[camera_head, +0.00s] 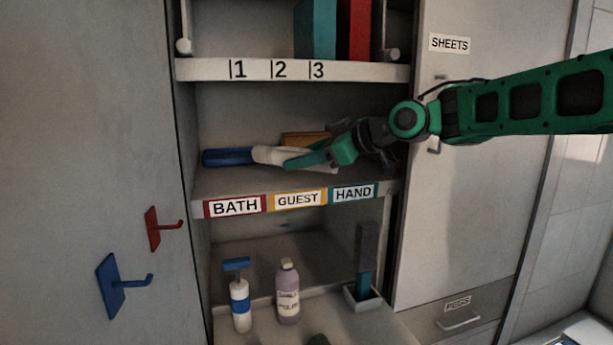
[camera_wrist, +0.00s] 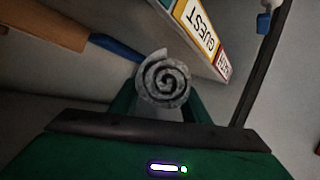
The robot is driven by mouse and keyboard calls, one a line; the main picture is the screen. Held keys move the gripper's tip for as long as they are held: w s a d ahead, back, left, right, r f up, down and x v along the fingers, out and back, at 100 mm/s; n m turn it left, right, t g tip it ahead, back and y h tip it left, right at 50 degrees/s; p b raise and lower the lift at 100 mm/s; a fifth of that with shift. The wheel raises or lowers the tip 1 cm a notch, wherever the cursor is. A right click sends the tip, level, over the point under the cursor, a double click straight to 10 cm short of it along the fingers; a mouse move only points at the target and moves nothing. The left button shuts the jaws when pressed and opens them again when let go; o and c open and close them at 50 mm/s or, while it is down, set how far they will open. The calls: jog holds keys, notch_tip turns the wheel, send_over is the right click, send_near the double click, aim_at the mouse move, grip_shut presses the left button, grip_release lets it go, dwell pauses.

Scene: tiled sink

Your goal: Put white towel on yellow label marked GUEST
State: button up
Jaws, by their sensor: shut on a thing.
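The white towel (camera_head: 268,155) is a roll on the middle shelf, above and behind the yellow-framed GUEST label (camera_head: 297,199). My gripper (camera_head: 308,160) is shut on it, with green fingers on both sides. In the wrist view the spiral end of the white towel (camera_wrist: 163,82) shows between the fingers (camera_wrist: 163,103), and the GUEST label (camera_wrist: 201,27) is beyond it to the upper right. I cannot tell whether the roll rests on the shelf or is just above it. The gripper hides part of the roll.
A blue roll (camera_head: 227,157) lies left of the white towel, close to its end. A brown item (camera_head: 305,139) lies behind. The red BATH label (camera_head: 235,206) and teal HAND label (camera_head: 353,193) flank GUEST. The numbered shelf (camera_head: 205,70) is overhead; bottles (camera_head: 288,293) stand below.

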jog(key=shift+f, duration=1.9)
jog(key=o, duration=1.1)
jog(key=shift+f, duration=0.15)
jog(key=v, duration=1.2)
